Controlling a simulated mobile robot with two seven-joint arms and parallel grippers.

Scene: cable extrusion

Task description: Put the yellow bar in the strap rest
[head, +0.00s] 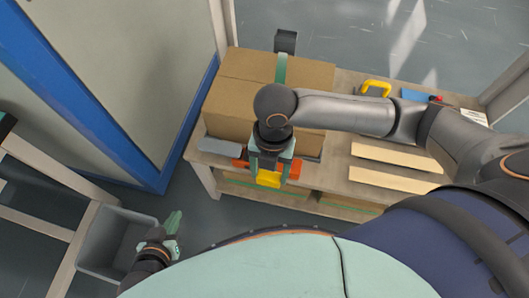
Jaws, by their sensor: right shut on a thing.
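The yellow bar (268,180) is between the fingers of my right gripper (269,174), which is shut on it at the front edge of the table. The gripper hides part of the bar. Red-orange pieces (295,169) show on both sides of the gripper; I cannot tell whether they touch it. A green strap (281,68) runs over the cardboard box, with a dark piece (286,41) at its far end. I cannot tell which part is the strap rest. My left gripper (173,222) is low at the left, seen edge-on, beside a grey bin.
The cardboard box (240,70) stands on the wooden table (345,135). A grey block (219,146) lies at its front left. Pale boards (395,160), a yellow handle (377,86) and a blue item (414,95) lie to the right. The grey bin (98,240) is at lower left.

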